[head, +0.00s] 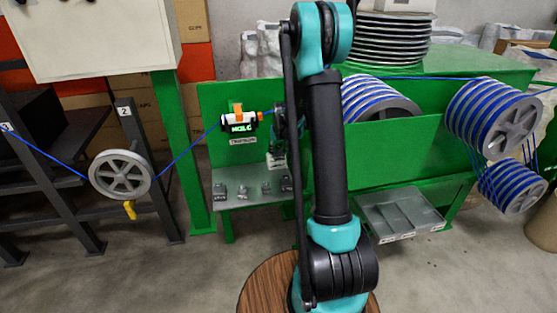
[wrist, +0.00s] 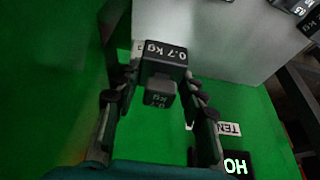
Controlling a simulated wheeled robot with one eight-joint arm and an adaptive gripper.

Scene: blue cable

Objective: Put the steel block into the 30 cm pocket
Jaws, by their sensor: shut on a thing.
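A dark steel block marked "0.7 kg" (wrist: 165,58) sits between the two fingers of my gripper (wrist: 160,95) in the wrist view. My gripper is shut on it, with one finger along each side. In the head view my gripper (head: 278,148) is in front of the green panel, above the grey shelf, and is partly hidden by my arm. A grey tray with several pockets (head: 405,213) is low at the right, apart from the gripper. Its front labels are too small to read, so I cannot tell which pocket is the 30 cm one.
Several small metal blocks (head: 242,191) stand on the grey shelf (head: 225,203). A lit display (head: 241,127) is on the green panel (head: 218,105). A blue cable (head: 187,156) runs from a grey wheel (head: 121,175) towards it. Blue cable spools (head: 497,118) are at the right.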

